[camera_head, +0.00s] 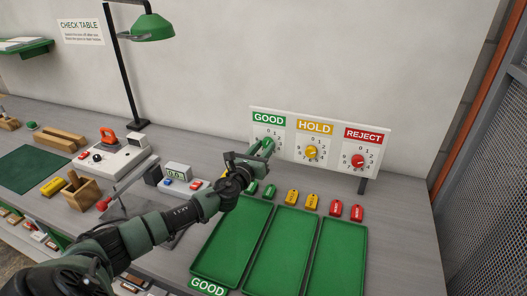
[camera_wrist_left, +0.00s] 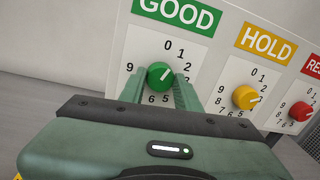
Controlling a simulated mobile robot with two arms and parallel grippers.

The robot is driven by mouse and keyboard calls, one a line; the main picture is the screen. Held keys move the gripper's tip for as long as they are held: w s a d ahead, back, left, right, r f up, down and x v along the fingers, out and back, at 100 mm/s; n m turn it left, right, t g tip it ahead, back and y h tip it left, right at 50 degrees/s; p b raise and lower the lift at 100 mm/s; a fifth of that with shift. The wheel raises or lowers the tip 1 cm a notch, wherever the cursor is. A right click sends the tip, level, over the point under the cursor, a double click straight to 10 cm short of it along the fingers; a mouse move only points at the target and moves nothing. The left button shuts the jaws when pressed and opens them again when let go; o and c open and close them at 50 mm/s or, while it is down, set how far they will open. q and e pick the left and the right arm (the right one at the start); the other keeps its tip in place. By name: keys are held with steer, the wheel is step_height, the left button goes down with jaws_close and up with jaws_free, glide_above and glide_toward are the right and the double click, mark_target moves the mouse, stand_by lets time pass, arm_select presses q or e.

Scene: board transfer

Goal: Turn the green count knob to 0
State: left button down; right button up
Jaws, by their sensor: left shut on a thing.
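The green count knob (camera_wrist_left: 159,74) sits on the white GOOD dial in the left wrist view. Its pale pointer mark leans up and to the right, roughly towards the 1, to the right of the 0; the exact number is hard to tell. My left gripper (camera_wrist_left: 161,88) has its two green fingers on either side of the knob and is shut on it. In the head view, my left gripper (camera_head: 266,146) reaches the GOOD dial (camera_head: 262,131) and hides the green knob. My right gripper is not in view.
The yellow HOLD knob (camera_head: 312,152) and red REJECT knob (camera_head: 358,161) are on the same board, to the right. Green, yellow and red tags lie below it, behind green trays (camera_head: 283,250).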

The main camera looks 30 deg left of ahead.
arm_select(q)
steer(key=n+b, duration=0.2)
steer(key=n, duration=0.1)
steer(key=shift+f, duration=0.15)
steer(key=shift+n, duration=0.6)
steer(key=shift+b, duration=0.3)
steer(key=c, duration=1)
jaws_free()
steer(key=s, duration=0.2)
steer(key=s+b, duration=0.1)
steer(key=s, duration=0.2)
steer(key=s+d, duration=0.1)
steer(key=s, duration=0.1)
steer(key=shift+s+d+f, duration=0.1)
steer(key=shift+s, duration=0.25)
